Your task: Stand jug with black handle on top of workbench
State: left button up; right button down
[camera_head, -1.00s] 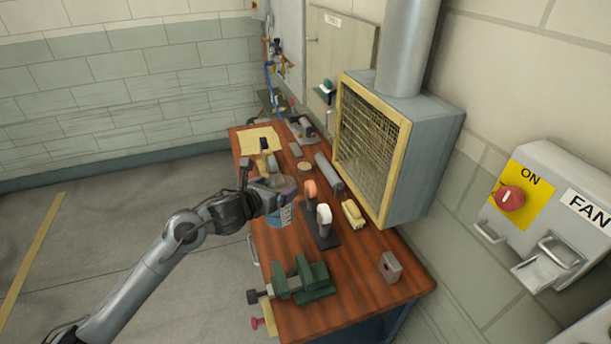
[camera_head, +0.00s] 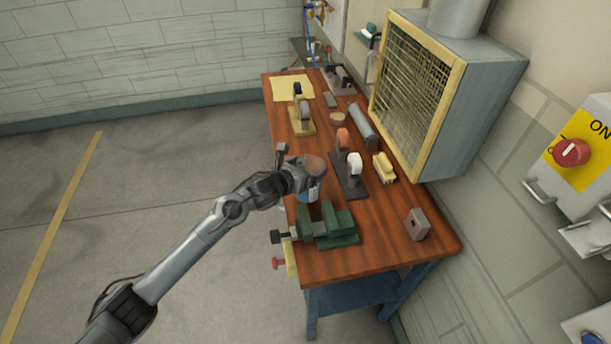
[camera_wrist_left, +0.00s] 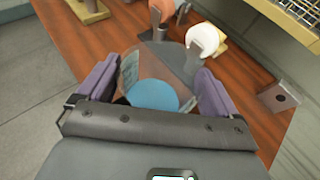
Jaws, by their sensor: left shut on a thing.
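My left gripper (camera_head: 312,172) is shut on a clear jug (camera_head: 315,192) with blue in it. In the left wrist view the jug (camera_wrist_left: 152,94) sits between the purple fingers (camera_wrist_left: 150,85). Its handle is not clearly visible. The jug is at the left long edge of the wooden workbench (camera_head: 365,262), just behind the green vise. I cannot tell whether it touches the bench top. The bench top also shows in the left wrist view (camera_wrist_left: 100,40). My right gripper is not in view.
The green vise (camera_head: 328,225) stands close in front of the jug. A dark stand with orange and white knobs (camera_head: 350,175) is to its right, with a yellow item (camera_head: 384,167) beyond. A grey block (camera_head: 417,224) stands front right. The bench top between vise and block is clear.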

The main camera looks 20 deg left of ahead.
aim_at(314, 171)
pick_arm(q)
jog(key=shift+f, duration=1.75)
jog(key=o, duration=1.6)
jog(key=shift+f, duration=0.1)
